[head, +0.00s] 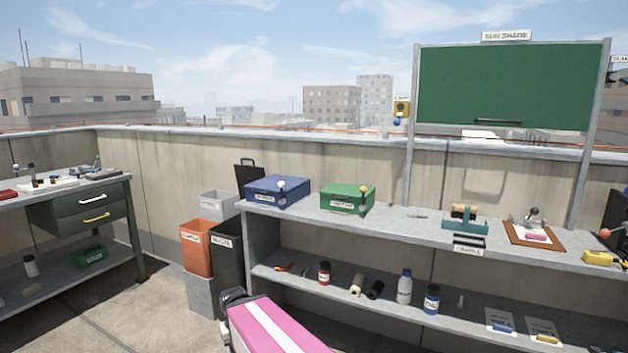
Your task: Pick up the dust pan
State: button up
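I see no thing that is clearly a dust pan. A flat black piece with a handle loop at its top (248,176) stands upright against the wall behind the bins, left of the blue box; its lower part is hidden, and I cannot tell whether it is the dust pan. My gripper is not in view; only a pink and white part of my arm shows at the bottom centre.
A long grey bench (395,222) with a lower shelf (390,309) runs along the wall. It carries a blue box (277,190), a green box (346,198) and tools. Orange (196,252) and black (227,266) bins stand at its left end. Open floor (125,310) lies left.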

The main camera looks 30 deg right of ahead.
aim_at(465, 226)
jog(key=i+l, duration=0.15)
jog(key=l, duration=0.2)
jog(key=i+l+z, duration=0.1)
jog(key=l, duration=0.2)
jog(key=z, duration=2.25)
jog(key=k+l, duration=0.1)
jog(key=l, duration=0.65)
jog(key=k+l, duration=0.15)
jog(key=l, duration=0.2)
